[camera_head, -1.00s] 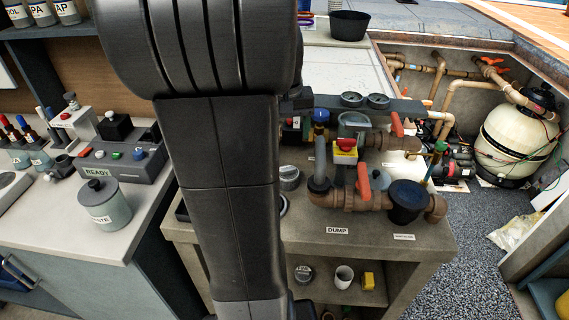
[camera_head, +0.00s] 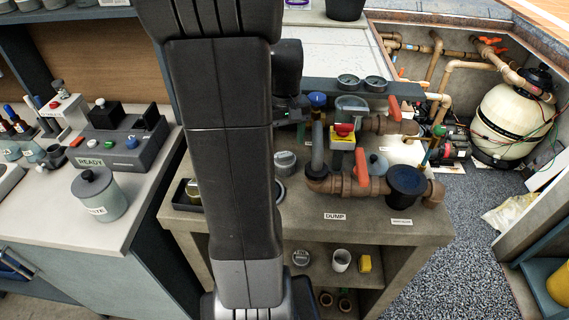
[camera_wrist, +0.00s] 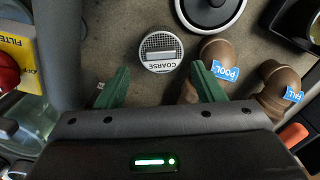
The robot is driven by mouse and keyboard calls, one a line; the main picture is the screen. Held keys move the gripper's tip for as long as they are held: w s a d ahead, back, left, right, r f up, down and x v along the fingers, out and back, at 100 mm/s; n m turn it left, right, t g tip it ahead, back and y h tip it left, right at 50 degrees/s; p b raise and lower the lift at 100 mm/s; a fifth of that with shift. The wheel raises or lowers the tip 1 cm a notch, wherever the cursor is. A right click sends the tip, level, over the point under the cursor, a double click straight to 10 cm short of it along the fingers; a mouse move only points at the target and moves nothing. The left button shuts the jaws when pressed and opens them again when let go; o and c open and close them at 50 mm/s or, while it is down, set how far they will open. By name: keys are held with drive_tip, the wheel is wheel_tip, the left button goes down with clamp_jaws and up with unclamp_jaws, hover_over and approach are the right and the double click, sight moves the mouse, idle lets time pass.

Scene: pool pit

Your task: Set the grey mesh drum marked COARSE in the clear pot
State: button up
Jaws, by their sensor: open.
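The grey mesh drum (camera_wrist: 161,50) marked COARSE stands on the bench top, its label upside down in the wrist view. In the head view the drum (camera_head: 285,162) sits just right of my arm. My gripper (camera_wrist: 160,68) is open, its two green fingers spread on either side of the drum's near edge, with nothing held. I cannot tell how far above the drum the fingers are. The clear pot (camera_head: 351,108) is set in the pipework behind the red and yellow valve. Part of the pot (camera_wrist: 36,122) shows at the lower left of the wrist view.
A dark disc with a pale rim (camera_wrist: 211,10) lies beside the drum. Brown pipe ends marked POOL (camera_wrist: 219,62) and FALL (camera_wrist: 281,86) stand to the right.

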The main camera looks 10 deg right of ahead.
sight(285, 154)
wheel_tip(285, 154, down, 4)
drive_tip(key=shift+f, duration=0.1)
clamp_jaws()
idle(0.4)
